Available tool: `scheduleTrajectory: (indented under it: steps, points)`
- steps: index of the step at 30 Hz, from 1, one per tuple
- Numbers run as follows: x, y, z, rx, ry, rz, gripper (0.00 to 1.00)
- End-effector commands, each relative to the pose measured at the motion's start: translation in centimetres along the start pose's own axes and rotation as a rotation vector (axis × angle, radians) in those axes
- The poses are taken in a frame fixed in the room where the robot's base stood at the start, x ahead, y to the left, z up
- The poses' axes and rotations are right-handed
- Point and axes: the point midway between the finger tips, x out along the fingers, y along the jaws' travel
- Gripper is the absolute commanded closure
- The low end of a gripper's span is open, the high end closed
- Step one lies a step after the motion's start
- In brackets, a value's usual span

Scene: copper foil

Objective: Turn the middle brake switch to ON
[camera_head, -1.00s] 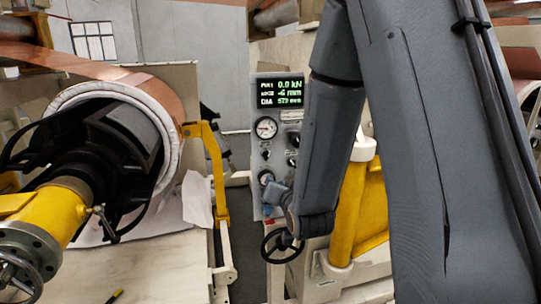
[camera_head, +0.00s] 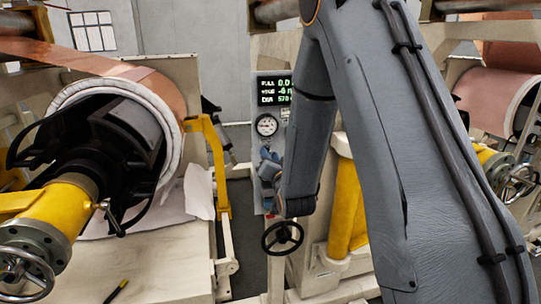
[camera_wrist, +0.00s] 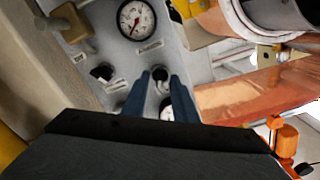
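The grey control panel (camera_head: 266,125) carries the brake switches. In the wrist view a black switch knob (camera_wrist: 102,73) sits left of my fingers. A second knob (camera_wrist: 160,75) shows between my fingertips, and a round fitting (camera_wrist: 166,106) lower between the fingers is partly hidden. I cannot tell for certain which is the middle switch, or read its setting. My gripper (camera_wrist: 159,76) has its two blue fingers apart, with a gap showing between them; contact with the knob cannot be told. In the head view my gripper (camera_head: 267,160) is at the panel face and covers the switches.
A pressure gauge (camera_head: 266,125) and a green-lit display (camera_head: 274,90) are above my gripper. A black handwheel (camera_head: 282,238) is below it. A yellow post (camera_head: 345,205) stands right, and a copper foil roll (camera_head: 165,90) left.

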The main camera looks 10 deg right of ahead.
Motion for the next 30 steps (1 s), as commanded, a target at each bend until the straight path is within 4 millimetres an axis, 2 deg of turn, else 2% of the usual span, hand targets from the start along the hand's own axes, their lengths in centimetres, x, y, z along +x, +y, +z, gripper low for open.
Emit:
scheduleTrajectory:
  steps: [8, 12, 23, 30]
  points:
    - [0.13, 0.0, 0.02, 0.0, 0.0, 0.0, 0.76]
    - [0.13, 0.0, 0.01, 0.0, 0.0, 0.0, 1.0]
    - [0.13, 0.02, 0.02, -0.023, 0.0, 0.0, 1.0]
    - [0.18, 0.01, 0.01, -0.139, 0.002, -0.001, 1.0]
